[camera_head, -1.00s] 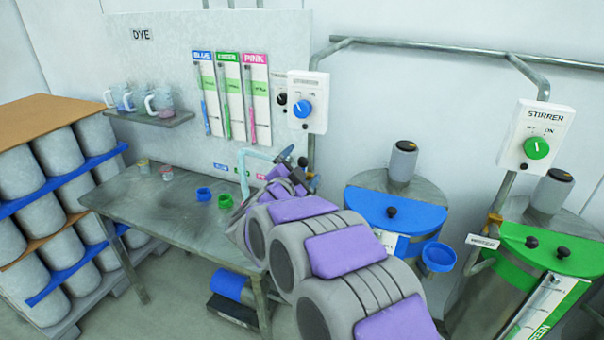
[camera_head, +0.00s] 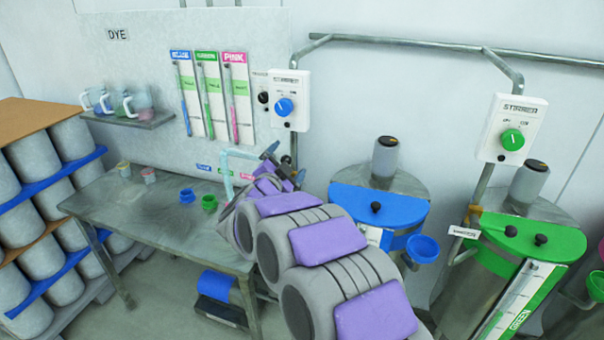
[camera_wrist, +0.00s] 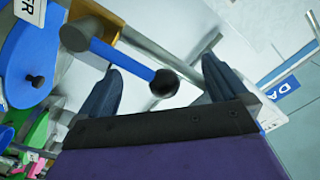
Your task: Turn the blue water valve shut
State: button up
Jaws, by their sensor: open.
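The water valve shows in the wrist view as a blue lever (camera_wrist: 122,58) with a dark hub at its upper left end and a dark round knob (camera_wrist: 164,83) at its other end. My gripper (camera_wrist: 168,88) is open, its two dark fingers apart. The knob end appears between the fingers; I cannot tell whether it touches them. Brass fitting (camera_wrist: 103,33) shows behind the hub. In the head view my gripper (camera_head: 284,165) is beside the table's back right corner, and the valve is mostly hidden behind it.
A blue-lidded drum (camera_head: 378,205) and a green-lidded drum (camera_head: 528,238) stand to the right of my arm. A metal table (camera_head: 135,220) with small cups is on the left. A stirrer box (camera_head: 289,100) hangs on the wall above my gripper.

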jog(key=shift+s+d+f, duration=0.1)
jog(key=shift+d+f, duration=0.15)
jog(key=shift+f, duration=0.1)
jog(key=shift+d, duration=0.1)
